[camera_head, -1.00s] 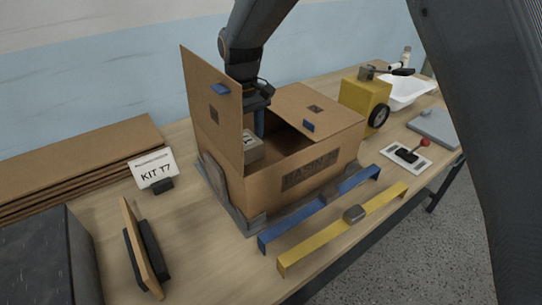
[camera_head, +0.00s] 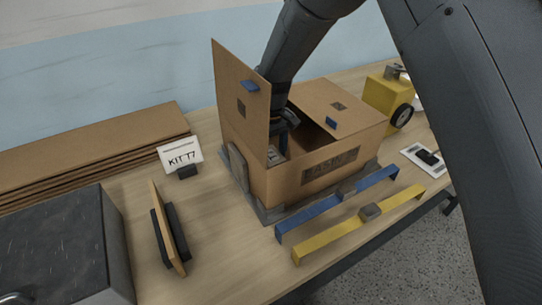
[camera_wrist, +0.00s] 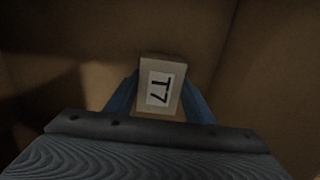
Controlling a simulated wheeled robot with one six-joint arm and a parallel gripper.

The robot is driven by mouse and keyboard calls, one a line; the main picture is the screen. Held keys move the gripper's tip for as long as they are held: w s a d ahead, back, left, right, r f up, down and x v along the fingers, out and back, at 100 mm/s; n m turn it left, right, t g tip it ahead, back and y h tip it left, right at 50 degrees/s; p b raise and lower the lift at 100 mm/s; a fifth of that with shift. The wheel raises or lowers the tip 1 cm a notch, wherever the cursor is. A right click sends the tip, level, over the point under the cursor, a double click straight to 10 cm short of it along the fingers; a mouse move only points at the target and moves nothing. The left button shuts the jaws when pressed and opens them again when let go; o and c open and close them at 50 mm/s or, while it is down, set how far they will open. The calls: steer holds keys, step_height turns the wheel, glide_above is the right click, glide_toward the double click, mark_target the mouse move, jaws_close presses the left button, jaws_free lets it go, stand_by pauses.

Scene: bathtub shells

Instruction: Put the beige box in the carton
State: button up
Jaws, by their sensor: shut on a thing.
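The beige box (camera_wrist: 175,66) carries a white label reading T7 in the wrist view. My gripper (camera_wrist: 160,92) is shut on it, with a blue finger on each side. The open carton (camera_head: 320,172) stands on the table in the head view, one flap upright at the left and another spread at the back right. My gripper (camera_head: 284,130) reaches down inside the carton with the box, whose top (camera_head: 274,155) shows just behind the front wall. Brown cardboard walls surround the box in the wrist view. The gap beneath the box cannot be judged.
A blue bar (camera_head: 335,206) and a yellow bar (camera_head: 350,238) lie in front of the carton. A KIT T7 sign (camera_head: 181,155), flat cardboard (camera_head: 90,150) and a dark block (camera_head: 60,245) are at the left. A yellow wheeled thing (camera_head: 385,97) stands at the right.

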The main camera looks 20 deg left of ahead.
mark_target(272, 156)
steer(key=o, duration=1.2)
steer(key=shift+f, duration=0.1)
step_height(272, 156, up, 12)
steer(key=b, duration=0.4)
